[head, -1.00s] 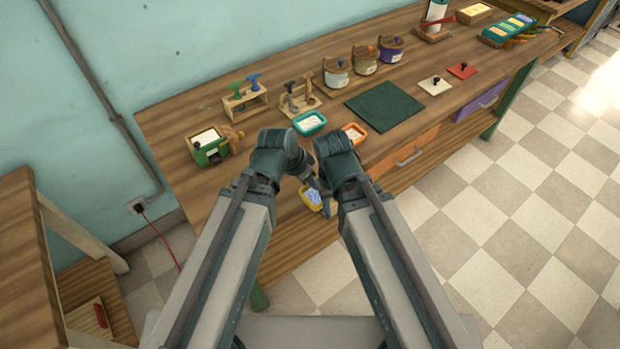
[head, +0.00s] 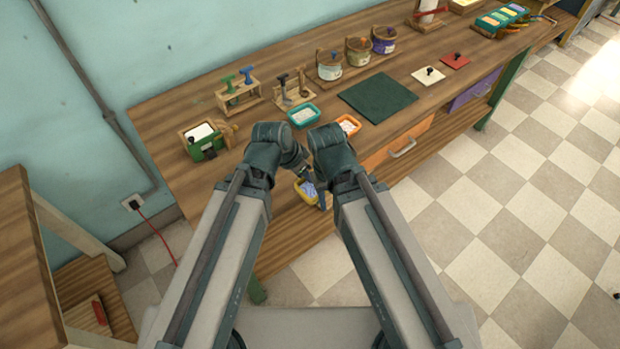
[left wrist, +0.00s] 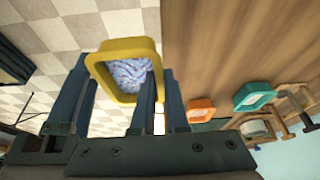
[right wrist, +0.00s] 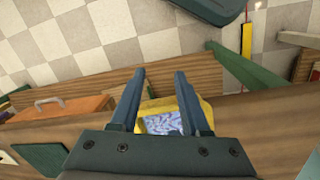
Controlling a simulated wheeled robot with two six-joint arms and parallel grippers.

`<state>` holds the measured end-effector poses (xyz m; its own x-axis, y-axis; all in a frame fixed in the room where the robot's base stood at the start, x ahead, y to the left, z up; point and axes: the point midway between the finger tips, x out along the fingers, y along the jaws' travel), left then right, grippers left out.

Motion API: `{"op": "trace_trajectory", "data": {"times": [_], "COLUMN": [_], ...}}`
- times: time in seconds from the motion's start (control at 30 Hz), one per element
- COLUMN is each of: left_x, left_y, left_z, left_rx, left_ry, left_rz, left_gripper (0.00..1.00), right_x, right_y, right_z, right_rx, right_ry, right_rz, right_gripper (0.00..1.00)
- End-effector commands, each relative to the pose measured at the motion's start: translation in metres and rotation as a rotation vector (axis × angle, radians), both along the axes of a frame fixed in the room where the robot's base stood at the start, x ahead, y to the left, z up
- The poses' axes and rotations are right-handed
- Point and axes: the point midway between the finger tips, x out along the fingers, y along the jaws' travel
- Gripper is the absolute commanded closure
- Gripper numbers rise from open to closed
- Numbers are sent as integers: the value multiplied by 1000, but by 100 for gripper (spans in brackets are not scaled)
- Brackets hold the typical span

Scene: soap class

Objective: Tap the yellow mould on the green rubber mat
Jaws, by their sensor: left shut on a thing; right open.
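The yellow mould (head: 311,196) is a small tray holding a blue-and-white swirled filling. It is held near the bench's front edge, low in front of my two arms. My left gripper (head: 303,177) is shut on it; the mould also shows large in the left wrist view (left wrist: 106,86). My right gripper (right wrist: 160,85) is open, with the mould (right wrist: 204,128) showing between and just beyond its fingers; I cannot tell whether they touch it. The green rubber mat (head: 378,98) lies flat and bare on the bench, up and right of the mould. My forearms partly hide both grippers.
Lidded pots (head: 358,51) stand behind the mat. A white plate (head: 428,76) and a red plate (head: 455,61) lie right of it.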

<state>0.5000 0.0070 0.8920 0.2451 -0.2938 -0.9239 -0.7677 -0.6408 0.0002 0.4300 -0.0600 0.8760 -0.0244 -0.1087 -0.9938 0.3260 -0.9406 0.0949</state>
Motion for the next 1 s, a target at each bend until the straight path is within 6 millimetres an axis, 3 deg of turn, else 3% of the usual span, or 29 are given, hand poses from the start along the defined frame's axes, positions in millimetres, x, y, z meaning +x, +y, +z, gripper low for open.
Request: {"op": "trace_trajectory", "data": {"times": [0.13, 0.27, 0.5, 0.63, 1.0], "left_x": [4, 22, 82, 107, 113], "left_y": [0, 1, 8, 14, 17], "left_z": [1, 7, 22, 28, 28], "left_rx": [0, -2, -9, -13, -13], "left_ry": [0, 3, 10, 15, 16], "left_rz": [1, 3, 9, 9, 9], "left_gripper": [100, 100, 100, 100, 100], "right_x": [0, 0, 0, 0, 0], "right_y": [0, 0, 0, 0, 0], "right_z": [1, 7, 22, 28, 28], "right_rx": [0, 0, 0, 0, 0], "right_ry": [0, 0, 0, 0, 0], "right_rz": [0, 0, 0, 0, 0], "right_gripper": [54, 54, 54, 54, 54]}}
